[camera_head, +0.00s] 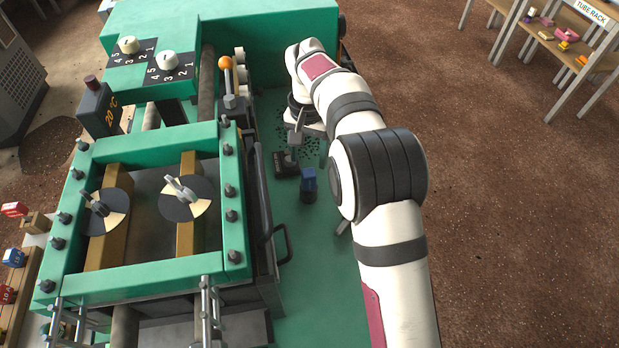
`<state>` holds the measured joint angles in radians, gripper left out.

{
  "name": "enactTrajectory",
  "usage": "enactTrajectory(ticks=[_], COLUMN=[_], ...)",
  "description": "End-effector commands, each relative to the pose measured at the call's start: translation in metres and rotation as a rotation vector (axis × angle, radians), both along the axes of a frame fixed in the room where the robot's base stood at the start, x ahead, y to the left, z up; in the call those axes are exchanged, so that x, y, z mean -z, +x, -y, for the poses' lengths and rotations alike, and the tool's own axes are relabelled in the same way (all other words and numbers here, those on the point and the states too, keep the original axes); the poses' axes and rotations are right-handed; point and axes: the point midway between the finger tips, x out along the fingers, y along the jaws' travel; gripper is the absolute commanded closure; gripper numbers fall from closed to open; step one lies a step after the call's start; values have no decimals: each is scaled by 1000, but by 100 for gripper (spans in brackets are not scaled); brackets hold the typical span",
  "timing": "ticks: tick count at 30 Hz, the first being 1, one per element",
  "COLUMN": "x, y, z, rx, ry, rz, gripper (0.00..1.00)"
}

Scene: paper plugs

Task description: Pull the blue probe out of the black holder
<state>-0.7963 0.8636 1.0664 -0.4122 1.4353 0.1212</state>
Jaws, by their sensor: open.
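The blue probe (308,174) shows as a small blue block on the green deck, right of the big green frame. It sits in the small black holder (308,193), whose dark body shows just below the blue part. My gripper (297,138) is at the end of the white arm, pointing down over the deck. It is behind the probe and slightly left of it, apart from it. The jaws are open, and I see nothing held in them. The fingertips are small and partly hidden by the wrist.
A black labelled block (285,164) lies just left of the probe. Dark specks (314,140) cover the deck behind. The green frame (150,285) with two dials and a black handle (282,244) stand to the left. Bare deck (315,270) lies in front of the holder.

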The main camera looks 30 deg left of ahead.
Motion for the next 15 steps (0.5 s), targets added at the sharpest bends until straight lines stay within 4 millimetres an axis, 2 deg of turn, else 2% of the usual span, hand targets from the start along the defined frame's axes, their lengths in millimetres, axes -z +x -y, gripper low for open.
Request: enactTrajectory(ticks=[4,15], x=[12,15], y=[0,0], z=[0,1], rx=[2,2], ry=[0,0], rz=[-1,-1], gripper=[35,35])
